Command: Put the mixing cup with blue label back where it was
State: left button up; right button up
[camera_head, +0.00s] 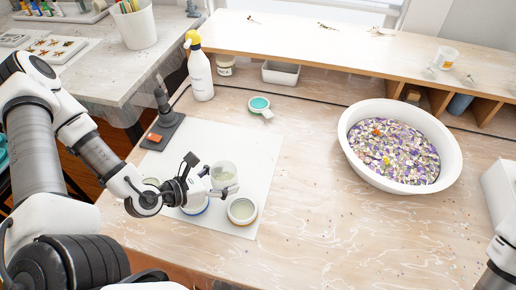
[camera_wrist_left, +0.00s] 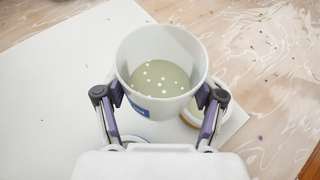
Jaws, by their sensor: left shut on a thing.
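The mixing cup with the blue label (camera_head: 223,171) is white and holds a pale greenish liquid, with white dots showing in it. In the left wrist view, the cup (camera_wrist_left: 161,72) is seen from above, with a bit of blue label (camera_wrist_left: 141,111) low on its near side. My left gripper (camera_head: 214,184) is shut around the cup, one finger on each side, over the white mat (camera_head: 262,140). Whether the cup's base touches anything is hidden. Only part of my right arm shows at the lower right edge; its gripper is out of view.
A round pale-filled container (camera_head: 242,211) stands close by the cup on the mat. A blue-rimmed round thing (camera_head: 196,209) is partly hidden under my gripper. A teal-filled cup (camera_head: 260,104), spray bottle (camera_head: 200,75) and large white bowl (camera_head: 451,160) stand farther off. The front right table is clear.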

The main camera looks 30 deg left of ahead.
pick_arm(q)
jog(key=shift+s+a+f, duration=0.2)
jog(key=shift+s+a, duration=0.05)
jog(key=shift+s, duration=0.25)
jog(key=shift+s+a+f, duration=0.15)
jog(key=shift+s+a, duration=0.1)
jog(key=shift+s, duration=0.2)
send_over(238, 157)
jog(key=s, duration=0.2)
jog(key=shift+w+d+f+t+b, duration=0.1)
jog(key=shift+d+f+t+b, duration=0.25)
jog(key=shift+f, duration=0.35)
jog(key=shift+w+a+f, duration=0.1)
jog(key=shift+w+a, duration=0.15)
jog(key=shift+w, duration=0.7)
notch_tip(238, 157, down, 4)
jog(key=shift+r, duration=0.2)
jog(key=shift+s, duration=0.1)
jog(key=shift+f, duration=0.15)
jog(key=o, duration=1.2)
